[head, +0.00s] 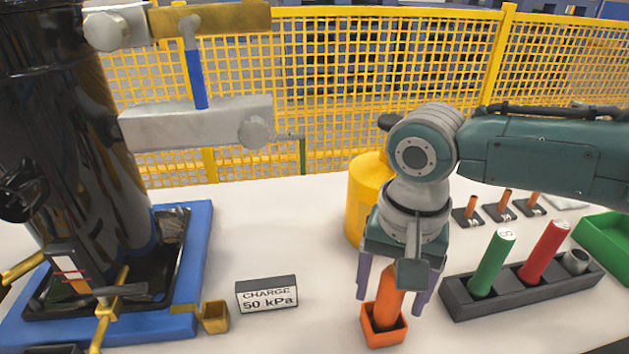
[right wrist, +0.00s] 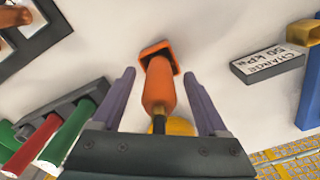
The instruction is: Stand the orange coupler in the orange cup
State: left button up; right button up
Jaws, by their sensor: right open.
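The orange coupler (head: 388,288) stands with its lower end inside the square orange cup (head: 384,335), tilted slightly in the head view. In the right wrist view the coupler (right wrist: 159,85) runs into the cup (right wrist: 155,47), whose rim shows around its end. My right gripper (head: 393,298) is open above the cup. Its two purple fingers stand on either side of the coupler, with a visible gap on both sides in the right wrist view (right wrist: 158,73). The cup's inside bottom is hidden. My left gripper is not in view.
A dark rack (head: 528,291) with green and red cylinders stands to the right, near a green tray (head: 606,240). A yellow cylinder (head: 361,205) stands behind the gripper. A "CHARGE 50 kPa" sign (head: 267,294) and a blue pallet (head: 190,262) are left. White table between sign and cup is clear.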

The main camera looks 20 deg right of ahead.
notch_tip(320, 180, up, 10)
jog(key=p, duration=0.3)
dwell(0.6)
jog(key=s+a+r+n+t+y+p, duration=0.2)
jog(key=s+a+r+n+p, duration=0.2)
jog(key=s+a+n+p, duration=0.4)
jog(key=s+d+r+n+t+h+p, duration=0.2)
jog(key=s+d+r+p, duration=0.25)
jog(key=s+r, duration=0.4)
notch_tip(320, 180, up, 38)
jog(key=p, duration=3.7)
jog(key=shift+w+d+f+n, duration=0.15)
jog(key=shift+w+d+n, duration=0.1)
jog(key=shift+w+n, duration=0.1)
